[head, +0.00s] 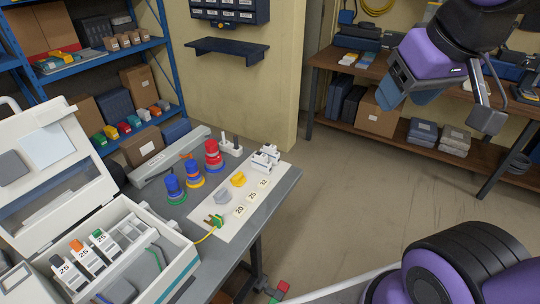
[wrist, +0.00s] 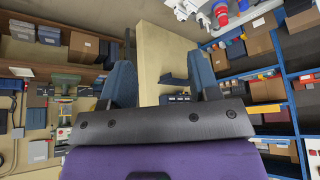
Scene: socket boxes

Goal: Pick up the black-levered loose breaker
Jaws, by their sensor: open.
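Two white loose breakers (head: 265,157) stand close together at the back right of the pale mat on the workbench. They are small in the head view, and I cannot tell their lever colours. Three breakers marked 25 sit in the open case at the lower left: one black-levered (head: 62,270), one orange-levered (head: 88,257) and one green-levered (head: 106,246). My gripper (head: 392,97) is raised at the upper right, well away from the bench. In the wrist view my gripper (wrist: 160,72) has its two blue fingers apart, with nothing between them.
The case's raised lid (head: 50,160) stands at left. A brown shelf (head: 345,63) lies behind my gripper.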

